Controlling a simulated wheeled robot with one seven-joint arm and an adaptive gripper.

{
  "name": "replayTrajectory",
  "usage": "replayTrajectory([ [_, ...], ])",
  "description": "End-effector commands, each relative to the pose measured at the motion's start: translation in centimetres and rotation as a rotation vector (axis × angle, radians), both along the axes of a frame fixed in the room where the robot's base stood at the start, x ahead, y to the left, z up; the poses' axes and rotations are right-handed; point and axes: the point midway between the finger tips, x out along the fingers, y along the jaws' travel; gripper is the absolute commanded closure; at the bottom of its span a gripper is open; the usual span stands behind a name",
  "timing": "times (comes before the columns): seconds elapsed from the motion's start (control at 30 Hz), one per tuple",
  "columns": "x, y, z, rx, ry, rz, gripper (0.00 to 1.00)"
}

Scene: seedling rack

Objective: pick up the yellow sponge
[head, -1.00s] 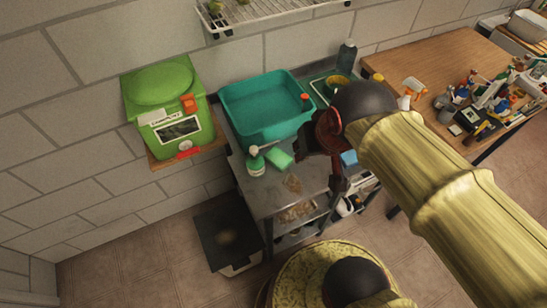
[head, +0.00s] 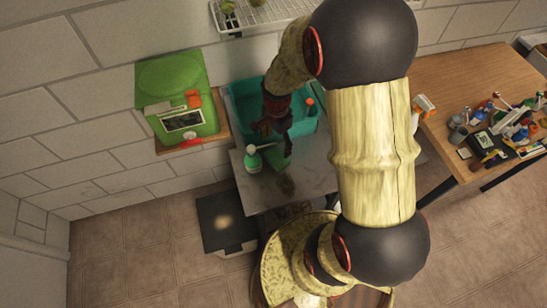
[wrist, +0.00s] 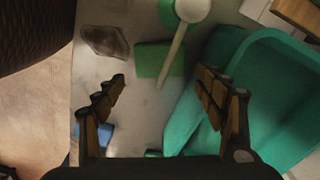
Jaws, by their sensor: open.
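I cannot make out a yellow sponge in either current view; my arm covers part of the metal table in the head view. My gripper (wrist: 161,84) is open and empty in the wrist view, with its fingers wide apart above the table. A green sponge-like block (wrist: 160,60) lies on the table beyond the fingertips. A blue piece (wrist: 106,133) shows by the left finger, partly hidden. In the head view my gripper (head: 275,127) is near the front edge of the teal tub, and the green block (head: 281,163) is just below it.
The teal tub (wrist: 267,90) stands to the right in the wrist view. A pump bottle (head: 253,160) stands beside the green block. A dark patch (wrist: 105,41) lies on the metal table (head: 310,178). A green box (head: 178,85) is at left; a cluttered wooden table (head: 450,80) is at right.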

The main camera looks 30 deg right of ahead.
Motion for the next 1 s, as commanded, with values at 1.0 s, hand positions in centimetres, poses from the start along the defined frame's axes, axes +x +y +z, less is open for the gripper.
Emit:
replayTrajectory([
  [1.0, 0.0, 0.0, -9.5, -0.001, -0.002, 0.004, 0.23],
])
